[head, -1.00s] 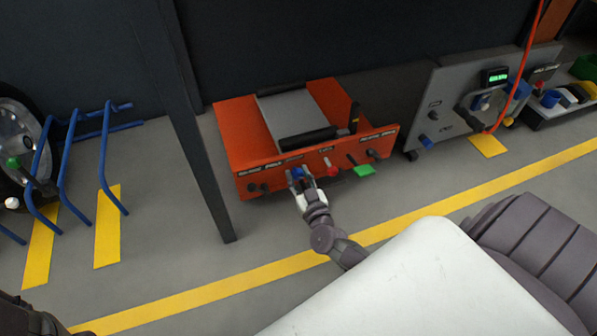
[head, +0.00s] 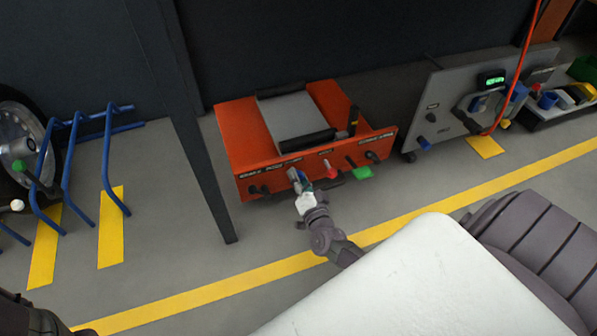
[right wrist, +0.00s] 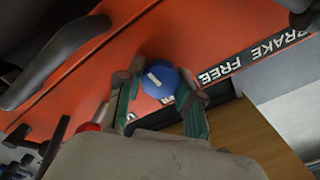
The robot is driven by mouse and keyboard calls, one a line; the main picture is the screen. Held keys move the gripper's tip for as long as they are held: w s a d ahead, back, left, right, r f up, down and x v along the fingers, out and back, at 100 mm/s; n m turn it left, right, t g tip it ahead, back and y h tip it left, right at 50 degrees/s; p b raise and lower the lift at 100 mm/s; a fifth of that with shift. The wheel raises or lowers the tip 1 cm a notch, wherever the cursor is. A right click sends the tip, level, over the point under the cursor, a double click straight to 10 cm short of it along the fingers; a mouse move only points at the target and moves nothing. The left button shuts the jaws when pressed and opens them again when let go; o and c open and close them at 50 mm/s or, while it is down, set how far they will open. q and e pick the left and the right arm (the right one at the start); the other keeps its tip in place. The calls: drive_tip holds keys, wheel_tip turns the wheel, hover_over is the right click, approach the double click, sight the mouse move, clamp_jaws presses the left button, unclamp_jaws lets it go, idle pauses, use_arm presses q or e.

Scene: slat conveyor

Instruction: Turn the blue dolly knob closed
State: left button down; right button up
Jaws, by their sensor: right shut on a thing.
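The blue knob (right wrist: 160,83) is on the orange front panel of the dolly (head: 240,150). It is faceted, with a short white mark on its face. My right gripper (head: 300,178) is at the panel in the head view. The right wrist view shows its two greenish fingers (right wrist: 162,92) on either side of the knob, shut on it. In the head view the fingers mostly hide the knob. My left gripper is not in view.
A dark post (head: 205,165) stands left of the dolly. A grey machine (head: 450,100) stands to the right. The floor in front is clear.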

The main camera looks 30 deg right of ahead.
drive_tip(key=shift+m, duration=0.8)
drive_tip(key=o, duration=1.2)
